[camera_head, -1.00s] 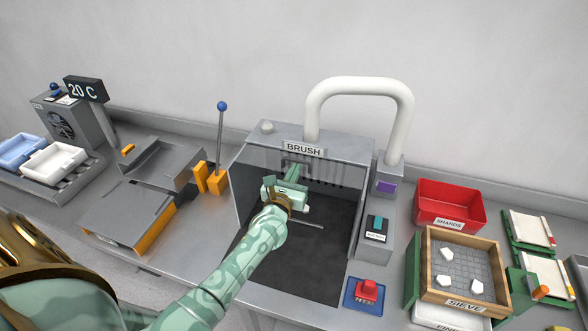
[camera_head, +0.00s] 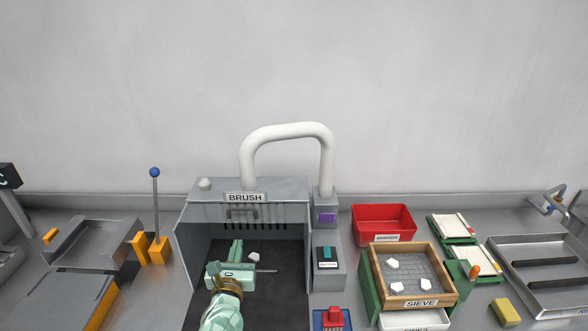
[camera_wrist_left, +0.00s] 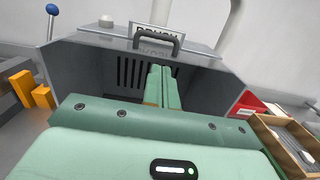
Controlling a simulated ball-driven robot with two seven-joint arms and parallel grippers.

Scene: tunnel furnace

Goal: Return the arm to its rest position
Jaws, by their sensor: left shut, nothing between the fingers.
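My left arm comes up from the bottom of the head view. Its green left gripper (camera_head: 237,250) is shut and empty, in the open front of the grey brush booth (camera_head: 187,247). In the left wrist view the closed fingers (camera_wrist_left: 160,85) point toward the booth's slotted back wall. A small white piece (camera_head: 254,257) lies on the dark booth floor, just right of the fingers in the head view and apart from them as far as I can tell. My right gripper is in neither view.
Right of the booth stand a switch box (camera_head: 329,258), a red button (camera_head: 335,315), a red bin (camera_head: 383,219) and a wooden sieve (camera_head: 452,289) with several white pieces. Left are a blue-knobbed lever (camera_head: 155,205) and a grey tray (camera_head: 90,262). The booth's walls flank my gripper.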

